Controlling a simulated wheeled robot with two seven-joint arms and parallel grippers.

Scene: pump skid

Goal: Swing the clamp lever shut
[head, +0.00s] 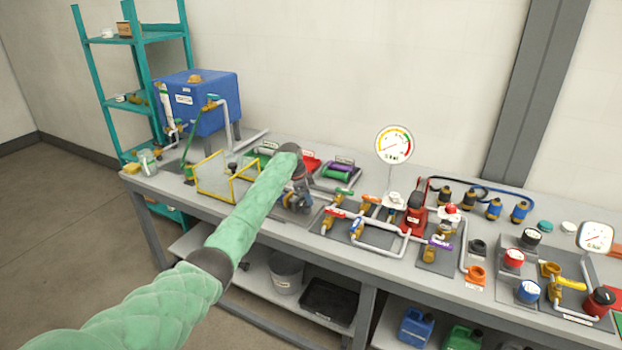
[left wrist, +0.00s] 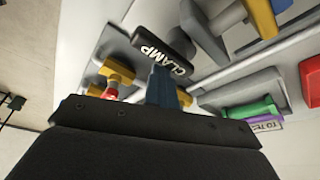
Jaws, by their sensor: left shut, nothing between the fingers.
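The clamp lever (left wrist: 163,50) is a black bar marked CLAMP in white, in the upper middle of the left wrist view. It slants down to the right, and a blue-grey arm (left wrist: 204,30) meets it at the right. My left gripper (head: 299,174) is over the bench in the head view, its wrist hiding most of the clamp there. In the left wrist view its fingers (left wrist: 166,88) are shut and empty, close by the lever's label. I cannot tell whether they touch it. My right gripper is not in view.
Yellow valve fittings (left wrist: 117,72) and pipes crowd around the clamp. A yellow wire frame (head: 212,178) stands just left of my arm, and a tray with green and purple rolls (head: 337,172) lies to the right. Red-handled valves (head: 333,214) and a dial gauge (head: 394,145) are further right.

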